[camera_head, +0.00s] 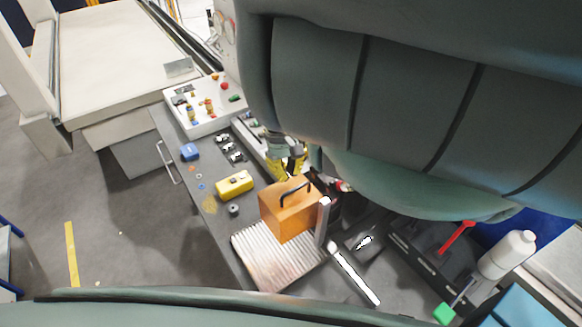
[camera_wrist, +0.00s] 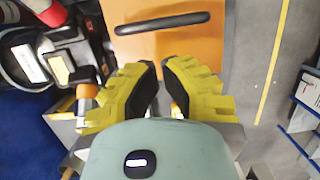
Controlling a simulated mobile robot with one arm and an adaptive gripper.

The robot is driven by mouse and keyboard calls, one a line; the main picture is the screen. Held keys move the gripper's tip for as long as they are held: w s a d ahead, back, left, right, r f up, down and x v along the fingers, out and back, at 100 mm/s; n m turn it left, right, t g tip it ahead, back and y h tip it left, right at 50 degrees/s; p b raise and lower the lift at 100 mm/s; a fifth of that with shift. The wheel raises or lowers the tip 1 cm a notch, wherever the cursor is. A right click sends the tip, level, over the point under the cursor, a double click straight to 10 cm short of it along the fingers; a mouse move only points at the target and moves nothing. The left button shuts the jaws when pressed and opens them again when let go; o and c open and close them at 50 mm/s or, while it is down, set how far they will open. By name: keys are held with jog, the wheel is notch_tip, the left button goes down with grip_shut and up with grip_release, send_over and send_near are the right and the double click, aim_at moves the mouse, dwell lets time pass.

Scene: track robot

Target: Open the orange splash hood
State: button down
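The orange splash hood (camera_head: 286,218) is a box-shaped cover with a black bar handle (camera_head: 294,190) on top. It sits at the back of a ribbed grey plate on the workbench. My gripper (camera_head: 287,167) has yellow fingers and is close to the hood, on its far side in the head view. In the wrist view the hood (camera_wrist: 175,47) fills the upper middle and its handle (camera_wrist: 162,22) lies beyond the fingertips. My gripper (camera_wrist: 160,66) is open with a narrow gap and nothing between the fingers. The handle looks free of the fingers.
A white tray (camera_head: 196,119) with small parts stands farther back. A white bottle (camera_head: 507,254) and a red tool (camera_head: 456,237) are at the right. Grey uprights stand close beside the hood.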

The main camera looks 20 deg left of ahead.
jog(key=shift+s+a+r+p, duration=0.15)
jog(key=shift+r+p, duration=0.25)
jog(key=shift+p, duration=0.15)
jog(key=shift+s+d+f+p, duration=0.2)
jog(key=shift+d+p, duration=0.1)
jog(key=shift+p, duration=0.65)
jog(key=shift+s+d+f+p, duration=0.2)
jog(key=shift+d+f+p, duration=0.1)
jog(key=shift+d+p, duration=0.25)
jog(key=shift+a, duration=0.1)
jog(key=shift+f, duration=0.1)
